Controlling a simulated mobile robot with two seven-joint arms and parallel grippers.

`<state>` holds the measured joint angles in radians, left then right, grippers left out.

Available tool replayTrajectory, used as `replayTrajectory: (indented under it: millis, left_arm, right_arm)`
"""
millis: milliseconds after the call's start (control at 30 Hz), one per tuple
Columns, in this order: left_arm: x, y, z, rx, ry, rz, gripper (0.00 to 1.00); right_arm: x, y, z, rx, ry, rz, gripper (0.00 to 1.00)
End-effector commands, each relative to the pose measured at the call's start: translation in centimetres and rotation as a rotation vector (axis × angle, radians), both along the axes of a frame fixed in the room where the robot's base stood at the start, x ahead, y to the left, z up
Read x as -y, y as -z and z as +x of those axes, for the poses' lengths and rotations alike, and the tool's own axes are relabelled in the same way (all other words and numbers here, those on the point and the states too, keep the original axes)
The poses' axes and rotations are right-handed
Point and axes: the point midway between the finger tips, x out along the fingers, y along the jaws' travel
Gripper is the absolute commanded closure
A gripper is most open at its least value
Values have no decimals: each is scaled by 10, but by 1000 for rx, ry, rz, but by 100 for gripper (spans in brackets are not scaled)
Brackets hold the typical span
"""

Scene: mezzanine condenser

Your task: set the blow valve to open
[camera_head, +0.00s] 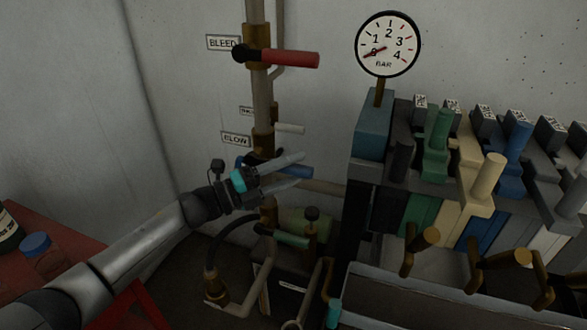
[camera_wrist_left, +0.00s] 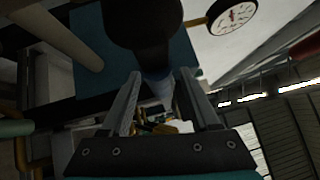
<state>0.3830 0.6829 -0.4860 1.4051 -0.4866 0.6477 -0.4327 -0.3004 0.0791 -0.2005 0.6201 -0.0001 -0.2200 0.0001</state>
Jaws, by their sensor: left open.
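The BLOW label (camera_head: 236,139) is on the wall left of the brown vertical pipe. The blow valve's blue handle (camera_head: 302,172) sticks out to the right below that label in the head view, partly hidden by my left gripper (camera_head: 300,169). My left gripper is open, its two fingers pointing right, one above and one below the handle as seen from the head. In the left wrist view, a dark rounded piece with a bluish shaft (camera_wrist_left: 155,88) shows between the fingers of my gripper (camera_wrist_left: 159,74). I cannot tell whether the fingers touch it.
Above is the BLEED valve's red handle (camera_head: 290,58), pointing right. A smaller pale handle (camera_head: 290,128) sits between the two. A pressure gauge (camera_head: 388,44) and a bank of coloured levers (camera_head: 440,130) stand to the right. A red table (camera_head: 75,255) is at the left.

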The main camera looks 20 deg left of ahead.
Motion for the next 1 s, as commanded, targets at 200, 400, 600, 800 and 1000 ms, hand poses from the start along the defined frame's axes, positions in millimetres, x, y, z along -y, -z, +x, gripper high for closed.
replayTrajectory:
  millis: [200, 400, 600, 800, 1000]
  left_arm:
    - [3, 0, 2, -1, 0, 1, 38]
    - [3, 0, 2, -1, 0, 1, 47]
    - [2, 0, 2, -1, 0, 1, 70]
    - [2, 0, 2, 0, 0, 1, 92]
    - [2, 0, 2, 0, 0, 1, 100]
  right_arm:
    - [0, 0, 0, 0, 0, 0, 50]
    - [0, 0, 0, 0, 0, 0, 50]
    - [0, 0, 0, 0, 0, 0, 50]
    - [0, 0, 0, 0, 0, -1, 50]
    - [0, 0, 0, 0, 0, -1, 50]
